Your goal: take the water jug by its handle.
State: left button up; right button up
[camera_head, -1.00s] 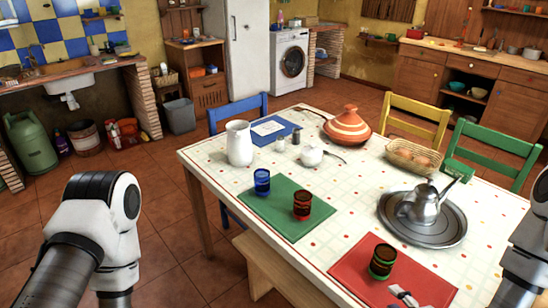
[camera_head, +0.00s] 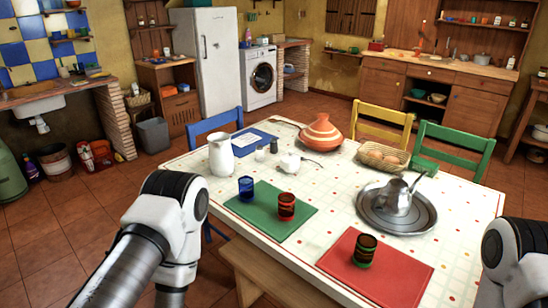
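The water jug is most likely the white pitcher (camera_head: 221,156) standing upright at the left end of the patterned table (camera_head: 330,190), near its far left corner. Its handle is too small to make out clearly. My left arm reaches in at the lower left, in front of the table's near left side, with a clear gap to the jug. My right arm shows at the lower right edge. Both grippers are below or outside the picture. Nothing touches the jug.
Near the jug are a blue mat (camera_head: 254,139), a small white pot (camera_head: 289,161), a blue glass (camera_head: 246,189) and a red glass (camera_head: 286,207) on a green mat (camera_head: 290,230). A metal teapot (camera_head: 397,196) stands on a round tray (camera_head: 375,221). A bench (camera_head: 265,277) sits in front.

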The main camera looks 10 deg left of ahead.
aim_at(221, 155)
jog(key=i+j+z, duration=0.15)
jog(key=j+z, duration=0.25)
jog(key=j, duration=0.15)
jog(key=j+z, duration=0.4)
jog(key=j, duration=0.2)
jog(key=j+z, duration=0.4)
jog(key=j, duration=0.2)
